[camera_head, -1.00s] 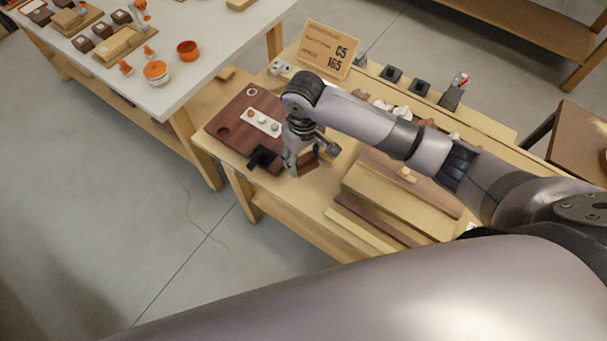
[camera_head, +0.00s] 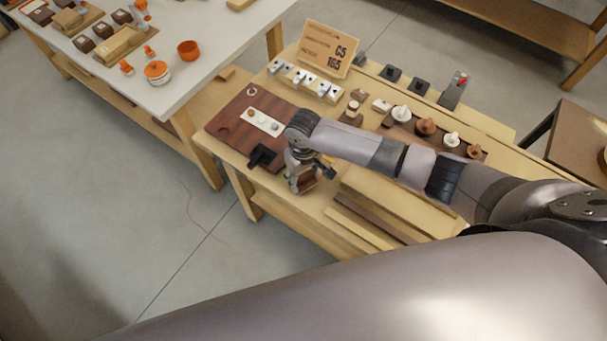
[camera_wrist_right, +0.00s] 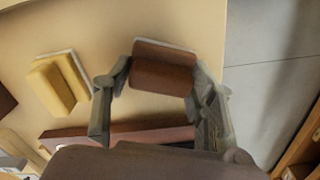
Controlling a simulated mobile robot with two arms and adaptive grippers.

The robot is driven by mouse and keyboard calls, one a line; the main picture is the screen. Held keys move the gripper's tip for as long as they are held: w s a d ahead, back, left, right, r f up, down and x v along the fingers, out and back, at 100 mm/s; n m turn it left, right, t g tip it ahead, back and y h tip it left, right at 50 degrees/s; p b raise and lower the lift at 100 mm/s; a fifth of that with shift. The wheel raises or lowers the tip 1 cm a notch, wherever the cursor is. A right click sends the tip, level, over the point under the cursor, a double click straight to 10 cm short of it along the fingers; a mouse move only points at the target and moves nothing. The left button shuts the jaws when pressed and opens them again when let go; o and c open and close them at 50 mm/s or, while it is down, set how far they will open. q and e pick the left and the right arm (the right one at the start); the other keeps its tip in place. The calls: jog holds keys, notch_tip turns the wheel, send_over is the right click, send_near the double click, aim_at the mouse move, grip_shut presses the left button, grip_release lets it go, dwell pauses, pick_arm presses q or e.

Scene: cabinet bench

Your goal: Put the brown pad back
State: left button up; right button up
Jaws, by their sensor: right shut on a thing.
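My right gripper (camera_head: 300,181) is at the near edge of the wooden bench, right of the dark red-brown board. The brown pad also shows in the head view (camera_head: 307,182), partly hidden by the gripper. I cannot tell whether it touches the bench top. My left gripper is not in view.
The red-brown board (camera_head: 232,127) carries a white strip with round pieces and a black handle-like piece. Long wooden boards (camera_head: 400,202) lie right of the gripper. A row of knobbed pieces (camera_head: 425,127) and a sign (camera_head: 327,48) stand behind. In the wrist view a yellow block (camera_wrist_right: 55,85) lies left.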

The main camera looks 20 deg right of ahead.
aim_at(304, 175)
jog(key=shift+f, duration=0.2)
jog(key=o, duration=1)
jog(key=shift+r, duration=0.1)
notch_tip(304, 175, up, 12)
jog(key=shift+r+b, duration=0.15)
jog(key=shift+b, duration=0.3)
